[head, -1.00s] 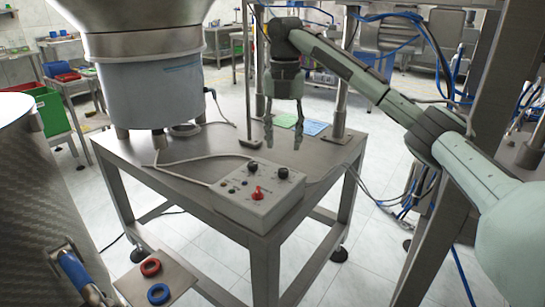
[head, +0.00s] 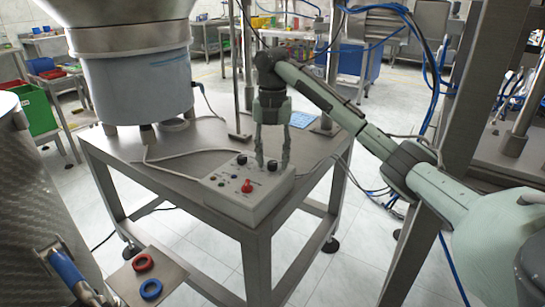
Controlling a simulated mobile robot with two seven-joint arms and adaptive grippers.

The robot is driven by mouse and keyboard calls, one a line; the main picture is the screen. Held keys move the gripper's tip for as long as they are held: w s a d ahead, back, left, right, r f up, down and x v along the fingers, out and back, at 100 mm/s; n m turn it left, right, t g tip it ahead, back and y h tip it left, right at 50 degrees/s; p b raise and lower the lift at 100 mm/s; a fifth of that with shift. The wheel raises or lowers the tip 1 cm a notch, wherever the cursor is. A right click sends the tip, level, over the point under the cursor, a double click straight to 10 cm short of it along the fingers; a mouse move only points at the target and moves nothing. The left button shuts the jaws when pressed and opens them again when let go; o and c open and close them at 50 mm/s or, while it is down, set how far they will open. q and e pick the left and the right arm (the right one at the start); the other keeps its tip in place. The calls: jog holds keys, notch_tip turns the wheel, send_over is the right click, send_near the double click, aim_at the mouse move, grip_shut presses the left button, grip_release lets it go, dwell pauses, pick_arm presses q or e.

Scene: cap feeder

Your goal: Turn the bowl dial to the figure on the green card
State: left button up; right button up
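A pale control box (head: 225,200) sits at the front of the steel table. On its top are a left black knob (head: 242,159), a right black knob (head: 272,166) and a red switch (head: 247,187). The labels and dial figures are too small to read, so I cannot tell which knob is the bowl dial. My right gripper (head: 272,161) points down over the box with its fingers apart, one on each side of the right knob in the picture. I cannot tell whether they touch it. The green card is hidden behind this gripper. My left gripper is out of view.
A blue card (head: 302,120) lies behind my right gripper. The large feeder bowl (head: 135,85) stands on the table (head: 185,160) at left, with a cable to the box. A plate with a red ring (head: 142,262) and a blue ring (head: 151,289) is at lower left.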

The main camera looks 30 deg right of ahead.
grip_shut()
jog(key=shift+m, duration=2.1)
jog(key=m, duration=0.4)
jog(key=shift+m, duration=0.3)
jog(key=m, duration=1.2)
jog(key=shift+m, duration=0.3)
jog(key=m, duration=0.4)
jog(key=shift+m, duration=0.3)
jog(key=m, duration=0.4)
jog(key=shift+m, duration=2.2)
